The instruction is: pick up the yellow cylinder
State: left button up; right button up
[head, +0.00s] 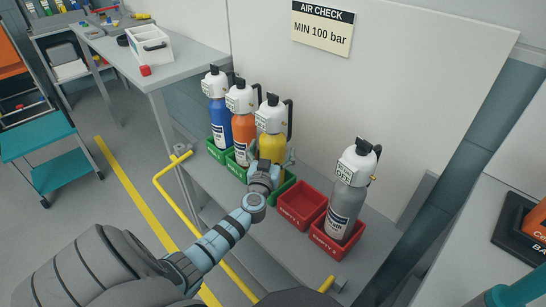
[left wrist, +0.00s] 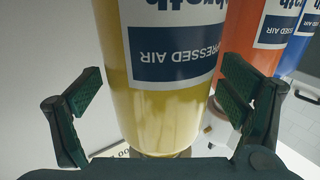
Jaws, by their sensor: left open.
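The yellow cylinder (head: 270,121) stands upright in a row on the shelf, with a white cap and a black handle. A green tray is at its base, partly hidden by my left gripper (head: 270,158). The gripper is at the front of the cylinder's lower body, fingers spread. In the left wrist view the yellow cylinder (left wrist: 165,115) fills the space between the open fingers (left wrist: 162,88). Its blue and white label appears upside down. Gaps show on both sides, so the fingers look apart from it. My right gripper is not in view.
An orange cylinder (head: 243,127) and a blue cylinder (head: 217,112) stand close by on the left. An empty red tray (head: 300,207) is to the right, then a grey cylinder (head: 345,205) in another red tray. A wall panel (head: 400,100) rises behind. A yellow rail (head: 165,185) is at left.

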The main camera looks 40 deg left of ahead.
pick_arm(q)
jog(key=c, duration=1.9)
jog(key=shift+r, duration=0.15)
jog(key=shift+c, duration=0.7)
